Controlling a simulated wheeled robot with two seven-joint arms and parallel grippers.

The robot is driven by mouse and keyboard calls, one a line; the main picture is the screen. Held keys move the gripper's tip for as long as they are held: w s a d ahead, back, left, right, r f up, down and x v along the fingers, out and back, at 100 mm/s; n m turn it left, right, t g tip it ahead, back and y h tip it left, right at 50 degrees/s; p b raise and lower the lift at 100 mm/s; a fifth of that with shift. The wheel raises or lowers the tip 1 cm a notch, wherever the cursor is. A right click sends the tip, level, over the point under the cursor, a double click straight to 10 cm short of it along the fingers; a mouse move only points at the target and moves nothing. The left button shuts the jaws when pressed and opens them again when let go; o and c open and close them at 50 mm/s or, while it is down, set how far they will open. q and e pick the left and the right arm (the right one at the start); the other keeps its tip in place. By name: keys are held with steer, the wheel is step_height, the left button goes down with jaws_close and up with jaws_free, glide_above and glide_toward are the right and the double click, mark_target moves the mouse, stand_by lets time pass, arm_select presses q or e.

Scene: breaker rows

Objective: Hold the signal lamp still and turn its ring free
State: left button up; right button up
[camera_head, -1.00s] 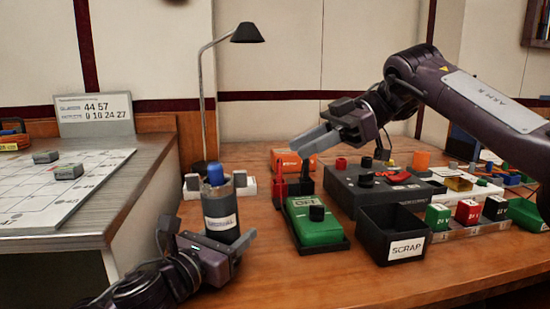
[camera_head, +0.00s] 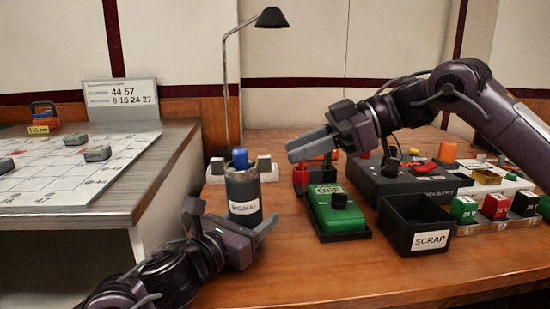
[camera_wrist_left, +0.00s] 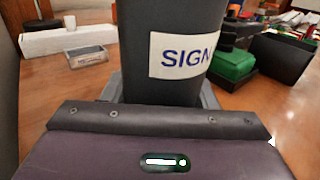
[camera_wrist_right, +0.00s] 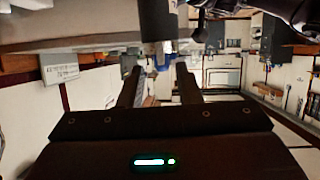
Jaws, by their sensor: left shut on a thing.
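The signal lamp (camera_head: 243,191) is a dark grey upright cylinder with a white SIGNAL label. A grey ring (camera_head: 241,171) sits near its top, below a blue cap (camera_head: 240,157). My left gripper (camera_head: 252,222) is shut around the lamp's lower body, which fills the middle of the left wrist view (camera_wrist_left: 160,85). My right gripper (camera_head: 307,147) is to the right of the lamp's top, apart from it, its fingers pointing left. In the right wrist view its fingers (camera_wrist_right: 158,88) are spread and empty, with the lamp (camera_wrist_right: 158,22) upside down beyond them.
A green OFF unit (camera_head: 335,212) and a black SCRAP bin (camera_head: 412,225) stand right of the lamp. A dark control box (camera_head: 400,182) is behind them. A desk lamp (camera_head: 228,100) rises behind the signal lamp. The bench front is clear.

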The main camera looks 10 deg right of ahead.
steer(key=x, duration=0.5)
